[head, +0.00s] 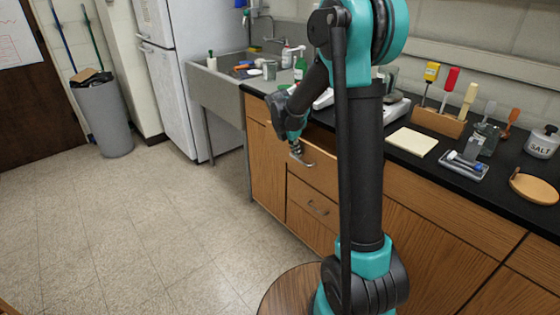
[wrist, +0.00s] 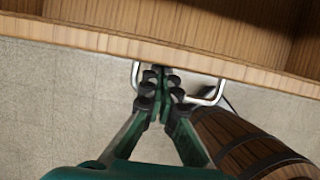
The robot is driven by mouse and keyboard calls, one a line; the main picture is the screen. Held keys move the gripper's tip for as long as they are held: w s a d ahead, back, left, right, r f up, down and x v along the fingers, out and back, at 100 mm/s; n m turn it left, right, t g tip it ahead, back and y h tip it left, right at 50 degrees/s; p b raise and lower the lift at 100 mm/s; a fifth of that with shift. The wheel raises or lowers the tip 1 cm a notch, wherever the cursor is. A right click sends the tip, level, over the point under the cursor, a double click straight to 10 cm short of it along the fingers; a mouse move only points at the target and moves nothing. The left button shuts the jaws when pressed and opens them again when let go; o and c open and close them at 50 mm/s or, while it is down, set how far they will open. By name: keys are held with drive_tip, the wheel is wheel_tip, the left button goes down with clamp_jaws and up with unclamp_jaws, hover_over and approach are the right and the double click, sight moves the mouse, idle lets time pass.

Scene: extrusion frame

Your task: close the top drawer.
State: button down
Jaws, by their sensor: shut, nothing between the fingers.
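The top drawer (head: 320,172) is a wooden drawer under the black counter, and it stands pulled out. Its open inside (wrist: 200,25) and front edge show in the wrist view. Its metal bar handle (head: 303,161) is on the drawer front; in the wrist view the handle (wrist: 212,97) shows either side of the fingers. My gripper (head: 296,149) is at the drawer front by the handle. In the wrist view my gripper (wrist: 160,76) has its fingers together and empty, against or just short of the front; I cannot tell whether it touches.
A second drawer (head: 316,208) below is shut. A wooden barrel (wrist: 255,150) stands close at the lower right in the wrist view. The counter (head: 400,165) holds a utensil block, a pale board and a salt jar. The floor (head: 150,220) to the left is clear.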

drive_tip(key=w+d, duration=0.5)
drive_tip(key=d, duration=0.3)
drive_tip(key=shift+w, duration=0.4)
